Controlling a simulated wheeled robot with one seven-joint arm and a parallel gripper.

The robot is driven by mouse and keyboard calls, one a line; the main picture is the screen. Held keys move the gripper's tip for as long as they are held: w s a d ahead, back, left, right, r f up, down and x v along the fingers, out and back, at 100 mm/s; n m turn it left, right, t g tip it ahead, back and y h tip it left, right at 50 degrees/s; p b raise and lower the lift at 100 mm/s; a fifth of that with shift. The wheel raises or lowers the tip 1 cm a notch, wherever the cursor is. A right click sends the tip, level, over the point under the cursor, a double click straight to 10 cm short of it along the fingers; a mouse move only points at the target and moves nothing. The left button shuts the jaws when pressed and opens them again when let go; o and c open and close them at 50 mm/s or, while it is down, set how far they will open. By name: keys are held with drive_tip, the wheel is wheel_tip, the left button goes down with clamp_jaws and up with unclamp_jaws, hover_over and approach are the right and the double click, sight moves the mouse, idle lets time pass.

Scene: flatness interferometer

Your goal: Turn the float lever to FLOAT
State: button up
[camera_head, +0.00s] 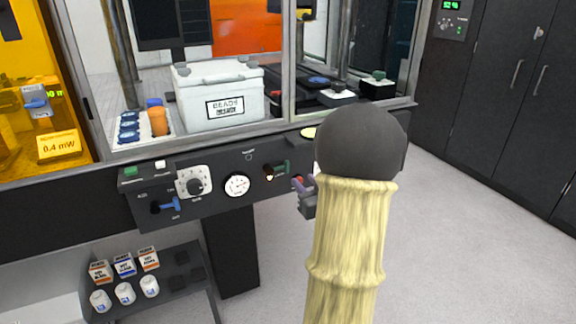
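A dark control panel (220,192) runs along the front of the instrument bench. It carries a blue lever (166,206) at the left, a white dial with a dark knob (195,185), a round gauge (237,186) and a green lever (280,168) at the right. The panel lettering is too small to read, so I cannot tell which lever is the float lever. A purplish-grey and red part (302,184) shows beside my arm, partly hidden; I cannot tell what it is. My arm, with a dark round joint and pale sleeve, covers the panel's right end. My gripper cannot be made out.
A white lidded box (220,95) and a tray of small bottles (142,124) stand behind the bench window. Below, a dark shelf (183,274) holds several small boxes and jars. Dark cabinets (505,95) stand at right. The floor (445,250) right of my arm is clear.

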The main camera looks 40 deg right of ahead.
sight(287, 163)
drive_tip(key=x, duration=1)
drive_tip(key=shift+w+d+b, duration=0.25)
drive_tip(key=shift+w+b, duration=0.05)
drive_tip(key=shift+b, duration=0.1)
drive_tip(key=shift+c, duration=0.4)
drive_tip(key=shift+w, duration=0.1)
drive_tip(key=c, duration=0.4)
drive_tip(key=shift+a, duration=0.15)
clamp_jaws()
